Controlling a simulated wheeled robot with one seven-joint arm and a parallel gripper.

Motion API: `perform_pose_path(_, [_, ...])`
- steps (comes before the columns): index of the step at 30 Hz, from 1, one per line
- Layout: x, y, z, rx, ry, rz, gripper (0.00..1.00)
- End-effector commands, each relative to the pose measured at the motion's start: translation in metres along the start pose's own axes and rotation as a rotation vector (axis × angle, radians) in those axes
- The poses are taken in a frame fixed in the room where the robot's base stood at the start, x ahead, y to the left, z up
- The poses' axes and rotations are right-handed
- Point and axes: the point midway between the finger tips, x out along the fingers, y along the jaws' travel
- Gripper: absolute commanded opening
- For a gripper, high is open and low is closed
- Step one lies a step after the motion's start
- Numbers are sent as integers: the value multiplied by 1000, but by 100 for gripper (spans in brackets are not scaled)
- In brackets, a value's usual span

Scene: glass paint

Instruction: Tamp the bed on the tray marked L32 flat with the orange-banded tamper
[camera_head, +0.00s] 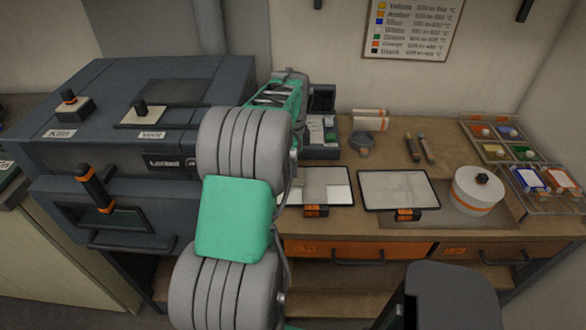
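Two flat black-framed trays stand side by side on the bench, each with a pale grey surface and a small orange tag at its front. They are the left tray (341,186), partly hidden by my arm, and the right tray (398,188). The tag lettering is too small to read, so I cannot tell which is L32. Two short-handled tools, a left one (412,147) and a right one (427,149), lie behind the right tray. I cannot make out an orange band on either. My arm crosses the centre of the view; my gripper's fingers do not show.
A white round vessel (479,193) with an orange band and black knob stands right of the trays. Colour bins (492,150) and a wire rack (545,200) are farther right. A small grey cup (362,150) is behind the trays. The dark kiln (60,150) fills the left.

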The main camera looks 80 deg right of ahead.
Motion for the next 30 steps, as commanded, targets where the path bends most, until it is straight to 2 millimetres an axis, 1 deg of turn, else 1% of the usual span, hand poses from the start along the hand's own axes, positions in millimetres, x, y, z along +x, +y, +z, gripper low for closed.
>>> perform_pose_path(1, [-3,-6,0,0,0,0,0])
perform_pose_path(5, [-1,-13,0,0,0,0,0])
perform_pose_path(14, [2,-13,0,0,0,0,0])
perform_pose_path(22, [17,-13,0,0,0,0,0])
perform_pose_path(30, [16,-13,0,-1,0,-1,0])
